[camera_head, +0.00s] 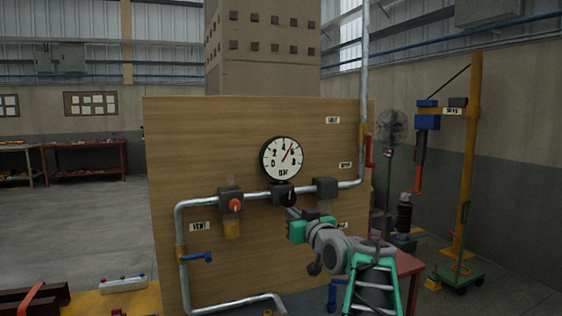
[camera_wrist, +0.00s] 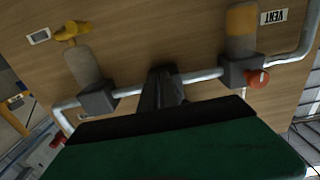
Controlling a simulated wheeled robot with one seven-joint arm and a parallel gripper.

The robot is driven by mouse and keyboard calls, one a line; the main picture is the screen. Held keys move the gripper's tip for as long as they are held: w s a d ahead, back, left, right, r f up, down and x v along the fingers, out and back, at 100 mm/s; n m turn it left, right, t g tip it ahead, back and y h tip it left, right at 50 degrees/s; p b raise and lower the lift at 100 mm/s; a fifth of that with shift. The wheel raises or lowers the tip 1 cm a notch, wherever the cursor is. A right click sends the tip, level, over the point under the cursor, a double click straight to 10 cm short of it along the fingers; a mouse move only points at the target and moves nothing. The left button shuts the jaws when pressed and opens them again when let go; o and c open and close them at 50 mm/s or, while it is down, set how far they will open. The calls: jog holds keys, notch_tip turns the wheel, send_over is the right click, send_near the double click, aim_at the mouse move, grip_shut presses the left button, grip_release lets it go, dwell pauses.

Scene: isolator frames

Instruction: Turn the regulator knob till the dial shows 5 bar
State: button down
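The round white dial (camera_head: 282,158) is on the wooden panel, marked 0 to 8 with "BAR" below. Its red needle points up and slightly right, between 4 and 6, at about 5. Just below it, a black knob (camera_head: 288,198) sits on a dark block (camera_head: 277,190) on the pipe. My gripper (camera_head: 292,213) is at the knob's lower edge, its dark fingertips at or very near it; contact is unclear. In the wrist view, a dark shape (camera_wrist: 160,88) stands before the pipe, where finger and knob cannot be separated. The finger gap is hidden.
Left of the knob, an orange-red knob (camera_head: 235,205) sits above an amber bowl (camera_head: 232,229); it also shows in the wrist view (camera_wrist: 258,78). A grey block (camera_head: 325,187) is right on the pipe. A blue lever (camera_head: 196,257) and a red lever (camera_head: 369,152) flank the panel (camera_head: 190,140).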

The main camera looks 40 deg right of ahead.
jog(key=shift+r, duration=0.6)
jog(key=shift+s+f+b, duration=0.1)
jog(key=shift+f+b, duration=0.4)
jog(key=shift+b, duration=0.35)
jog(key=b+v, duration=0.1)
jog(key=v, duration=0.1)
jog(key=b+v, duration=0.1)
jog(key=v, duration=0.1)
jog(key=b+v, duration=0.2)
jog(key=shift+f, duration=0.25)
